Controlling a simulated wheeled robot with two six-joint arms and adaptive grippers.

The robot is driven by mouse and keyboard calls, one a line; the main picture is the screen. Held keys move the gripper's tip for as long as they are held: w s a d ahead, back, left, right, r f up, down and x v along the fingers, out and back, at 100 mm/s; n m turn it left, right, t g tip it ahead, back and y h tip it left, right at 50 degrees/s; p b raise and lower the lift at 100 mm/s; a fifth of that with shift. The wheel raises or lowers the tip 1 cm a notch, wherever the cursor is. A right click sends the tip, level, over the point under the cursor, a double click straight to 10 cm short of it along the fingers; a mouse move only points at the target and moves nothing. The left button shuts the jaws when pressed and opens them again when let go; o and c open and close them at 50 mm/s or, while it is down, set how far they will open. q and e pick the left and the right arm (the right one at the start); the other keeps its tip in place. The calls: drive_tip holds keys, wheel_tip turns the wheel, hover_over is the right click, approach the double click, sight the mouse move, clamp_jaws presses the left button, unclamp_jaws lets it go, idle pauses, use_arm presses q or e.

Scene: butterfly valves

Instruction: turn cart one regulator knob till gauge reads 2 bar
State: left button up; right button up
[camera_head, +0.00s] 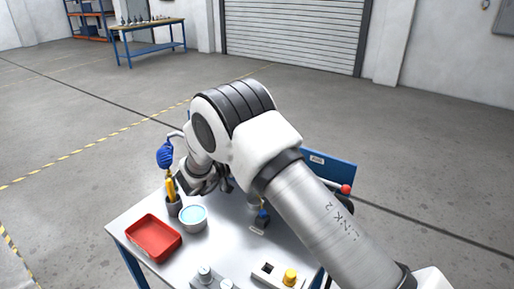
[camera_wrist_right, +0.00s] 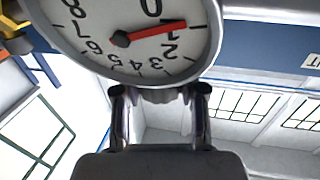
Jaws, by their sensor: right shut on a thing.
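In the right wrist view a round white gauge (camera_wrist_right: 100,22) with a dark rim fills the top. Its red needle (camera_wrist_right: 160,31) lies over the place of the 1, between the 0 and the 2. Below the gauge is a grey regulator knob (camera_wrist_right: 160,95), mostly hidden. My right gripper (camera_wrist_right: 160,100) has one finger on each side of the knob and is shut on it. In the head view my right arm reaches in from the right and hides the gauge and knob. My left gripper is not in view.
The cart top (camera_head: 137,214) holds a red tray (camera_head: 153,238), a bowl with light blue contents (camera_head: 193,217), and a cup (camera_head: 174,207) with a yellow-handled tool. A box with a yellow button (camera_head: 290,277) is at the front. A red-ended lever (camera_head: 345,189) is at the right.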

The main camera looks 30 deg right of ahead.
drive_tip(key=shift+m+g, duration=0.7)
drive_tip(key=shift+g, duration=0.4)
drive_tip(key=o, duration=0.9)
drive_tip(key=shift+d, duration=0.15)
